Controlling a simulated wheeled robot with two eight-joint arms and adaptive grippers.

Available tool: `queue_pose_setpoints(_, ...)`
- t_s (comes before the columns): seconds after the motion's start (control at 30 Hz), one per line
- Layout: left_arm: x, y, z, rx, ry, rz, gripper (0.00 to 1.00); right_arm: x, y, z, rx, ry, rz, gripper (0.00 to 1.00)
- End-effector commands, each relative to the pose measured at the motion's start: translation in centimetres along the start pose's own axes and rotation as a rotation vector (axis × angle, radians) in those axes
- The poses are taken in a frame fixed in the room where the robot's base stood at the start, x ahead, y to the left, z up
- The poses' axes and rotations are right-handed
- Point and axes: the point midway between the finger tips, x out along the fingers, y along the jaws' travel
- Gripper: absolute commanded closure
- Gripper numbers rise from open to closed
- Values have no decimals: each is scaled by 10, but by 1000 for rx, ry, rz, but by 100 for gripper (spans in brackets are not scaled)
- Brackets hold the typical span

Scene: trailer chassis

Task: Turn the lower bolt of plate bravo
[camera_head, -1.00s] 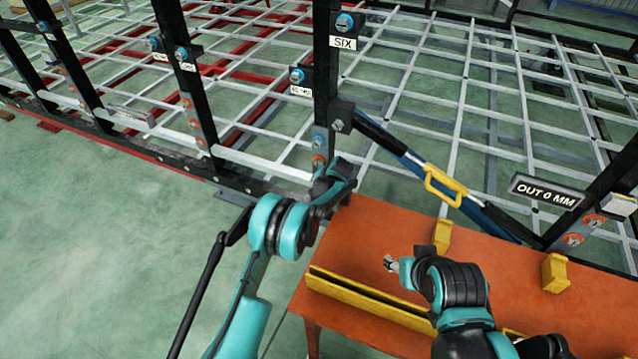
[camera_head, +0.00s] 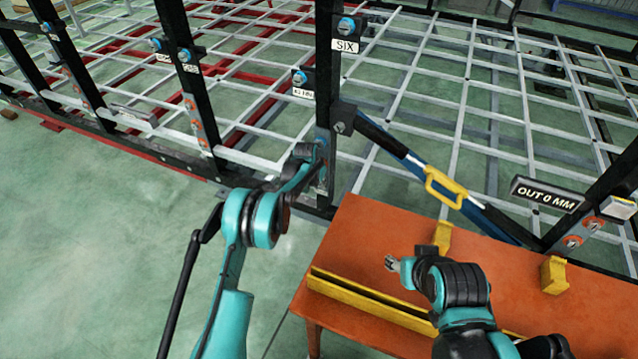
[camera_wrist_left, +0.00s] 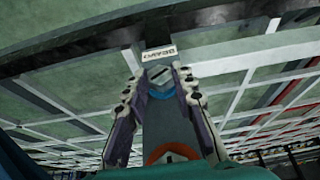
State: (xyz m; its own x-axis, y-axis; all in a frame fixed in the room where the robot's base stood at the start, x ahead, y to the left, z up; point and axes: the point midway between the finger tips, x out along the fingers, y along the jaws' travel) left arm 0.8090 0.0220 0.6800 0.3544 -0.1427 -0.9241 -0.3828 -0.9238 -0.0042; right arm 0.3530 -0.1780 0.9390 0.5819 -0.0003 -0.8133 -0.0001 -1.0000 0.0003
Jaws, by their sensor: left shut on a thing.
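My left gripper (camera_head: 319,160) is at the lower part of the black post with the SIX sign, and its arm hides most of the plate there. In the left wrist view, the two fingers of my left gripper (camera_wrist_left: 160,86) are shut on a bolt with a blue collar (camera_wrist_left: 161,92), one finger on each side. The bolt sits on a grey plate (camera_wrist_left: 168,125) under a small white label whose word I cannot read surely. A second bolt with an orange collar (camera_wrist_left: 172,155) shows on that plate nearer the camera. My right gripper (camera_head: 391,263) is over the orange table; its opening is unclear.
The orange table (camera_head: 375,237) carries yellow blocks (camera_head: 554,274) and a yellow rail. A blue-and-black brace with a yellow handle (camera_head: 444,187) slopes from the post to the right, by a sign (camera_head: 545,194) reading OUT 0 MM. Open floor lies at the left.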

Motion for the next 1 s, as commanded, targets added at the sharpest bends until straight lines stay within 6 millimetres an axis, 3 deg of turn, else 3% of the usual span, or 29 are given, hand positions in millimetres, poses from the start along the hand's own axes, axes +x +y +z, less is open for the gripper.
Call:
queue_pose_setpoints(0.3,0,-2,-1,-43,4,101,100,1,0,1,0,0,0,53)
queue_pose_setpoints(0.77,0,-2,-2,-48,6,115,100,1,0,1,0,0,0,53)
queue_pose_setpoints(0.8,0,-2,-2,-48,6,115,70,1,0,1,0,0,0,53)
queue_pose_setpoints(0.87,0,-2,-2,-48,5,115,54,1,0,1,0,0,0,53)
queue_pose_setpoints(1.0,0,-2,-1,-48,4,115,53,1,0,1,0,0,0,53)
